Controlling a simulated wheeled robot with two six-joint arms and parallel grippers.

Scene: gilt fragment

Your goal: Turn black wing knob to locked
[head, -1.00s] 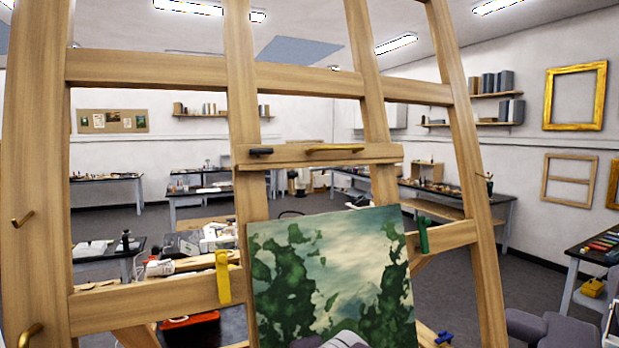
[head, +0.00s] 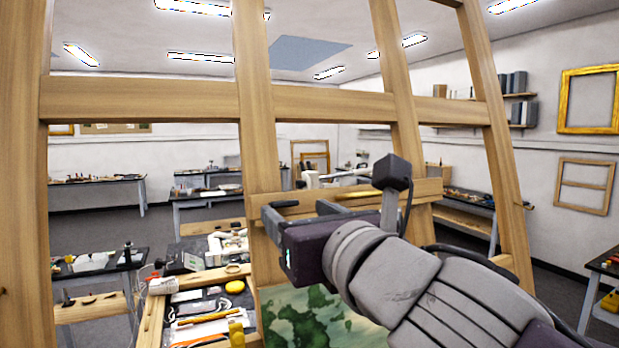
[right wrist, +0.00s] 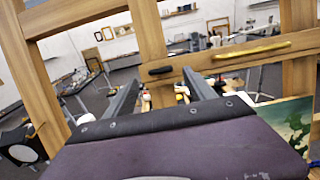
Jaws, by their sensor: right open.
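The black wing knob (head: 284,204) sits at the left end of the easel's wooden crossbar (head: 430,187), its wing lying about horizontal. In the right wrist view the knob (right wrist: 160,70) shows beyond the fingers, slightly above the gap between them. My right gripper (right wrist: 163,93) is open and empty, its two grey fingers apart and pointing toward the crossbar. Contact with the knob is not visible. My left gripper is not in view.
A brass bar (head: 357,194) lies along the crossbar right of the knob. The green landscape painting (head: 312,318) stands below, partly behind my right arm. Easel uprights (head: 256,110) and a yellow clip (head: 236,333) stand close by. Cluttered worktables (head: 95,262) are behind.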

